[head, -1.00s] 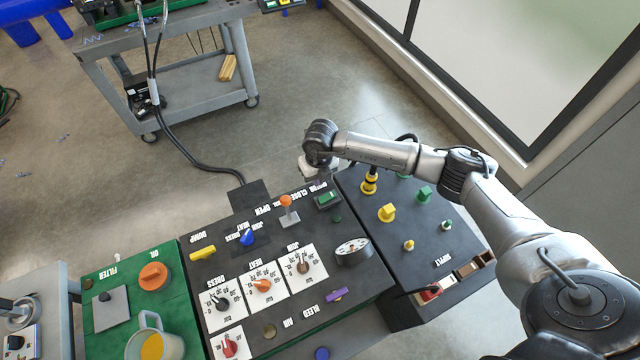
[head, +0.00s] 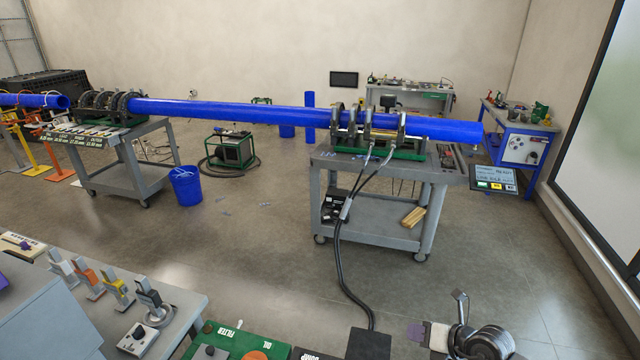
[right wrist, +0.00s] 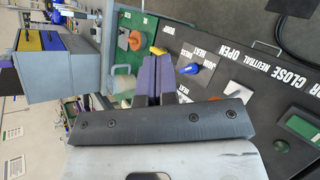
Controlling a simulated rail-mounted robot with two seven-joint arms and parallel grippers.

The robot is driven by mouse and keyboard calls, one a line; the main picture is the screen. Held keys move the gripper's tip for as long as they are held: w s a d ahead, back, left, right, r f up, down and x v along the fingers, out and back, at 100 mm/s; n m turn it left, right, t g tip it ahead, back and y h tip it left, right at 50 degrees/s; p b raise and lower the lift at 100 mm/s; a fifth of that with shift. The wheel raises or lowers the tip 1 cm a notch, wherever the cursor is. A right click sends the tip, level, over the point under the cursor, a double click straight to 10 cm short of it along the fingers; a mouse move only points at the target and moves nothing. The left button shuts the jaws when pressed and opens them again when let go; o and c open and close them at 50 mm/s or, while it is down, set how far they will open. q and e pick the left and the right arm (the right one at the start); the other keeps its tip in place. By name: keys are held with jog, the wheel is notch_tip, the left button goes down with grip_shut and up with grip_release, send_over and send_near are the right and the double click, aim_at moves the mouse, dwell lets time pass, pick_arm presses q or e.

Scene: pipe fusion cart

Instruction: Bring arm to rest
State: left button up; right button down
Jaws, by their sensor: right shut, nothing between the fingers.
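My right gripper (head: 416,333) shows low in the head view, at the bottom edge, with purple fingertips pointing left. In the right wrist view its purple fingers (right wrist: 158,78) are together with nothing between them. It is above the black control panel (head: 360,345), apart from the controls as far as I can see. My left gripper is in neither view.
A grey cart (head: 372,205) carries a clamp machine holding a long blue pipe (head: 230,110). A black hose runs from it to the panel. A grey bench with several levers (head: 145,300) stands at lower left. A blue bucket (head: 186,186) stands farther back. Open floor lies between.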

notch_tip(320, 180, up, 18)
jog(key=w+a+m+t+y, duration=0.1)
jog(key=w+m+t+y, duration=0.15)
jog(key=m+t, duration=0.55)
jog(key=s+d+r+m+t+h, duration=0.2)
jog(key=d+r+m+t+h, duration=0.15)
jog(key=m+h, duration=0.4)
jog(key=s+d+r+m+t+h, duration=0.2)
jog(key=r+m+t+h, duration=0.15)
jog(key=m+h, duration=0.4)
jog(key=s+a+f+m+g+y, duration=0.25)
jog(key=s+f+m+g, duration=0.25)
jog(key=s+f+g, duration=0.95)
jog(key=s+a+f+m+g+y, duration=0.25)
jog(key=s+f+m+g, duration=0.3)
jog(key=s+f, duration=1.75)
notch_tip(320, 180, up, 24)
jog(key=p, duration=2.2)
jog(key=shift+s+a+f+t+h+p, duration=0.2)
jog(key=shift+s+a+t+h+p, duration=0.1)
jog(key=shift+s+a+h+p, duration=0.05)
